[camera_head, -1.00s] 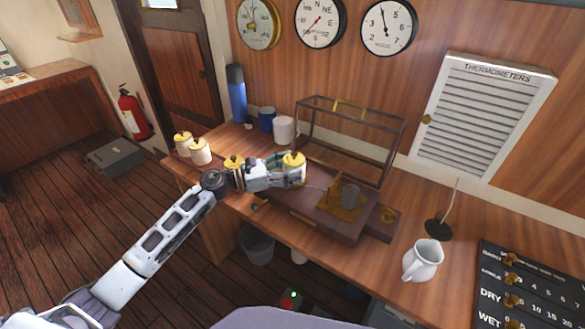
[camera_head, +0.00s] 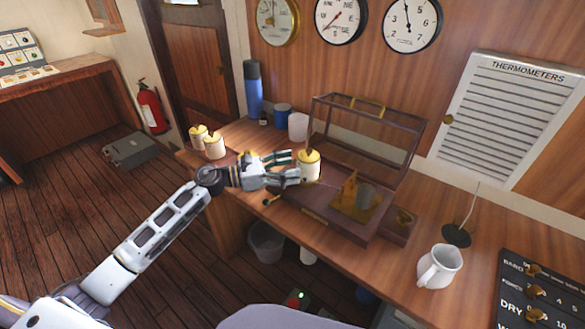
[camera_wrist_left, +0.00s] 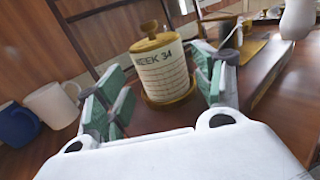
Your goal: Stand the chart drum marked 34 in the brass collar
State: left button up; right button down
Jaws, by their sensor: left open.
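The chart drum marked 34 (camera_wrist_left: 162,72), cream with a brass lid and knob, stands upright in the left wrist view. A wider brass ring (camera_wrist_left: 172,104) surrounds its foot; I cannot tell whether this is the collar or the drum's own flange. The drum also shows in the head view (camera_head: 309,166), by the left end of the glazed instrument case. My left gripper (camera_head: 292,172) is open, its green-padded fingers (camera_wrist_left: 165,95) on either side of the drum's near side, with visible gaps. My right gripper is not in view.
A white jug (camera_head: 440,267) stands to the right; cups stand behind.

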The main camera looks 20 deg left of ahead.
pick_arm(q)
jog(key=shift+b+v, duration=1.05)
jog(key=shift+v, duration=1.2)
jog(key=shift+s+a, duration=0.15)
jog(key=shift+a, duration=0.15)
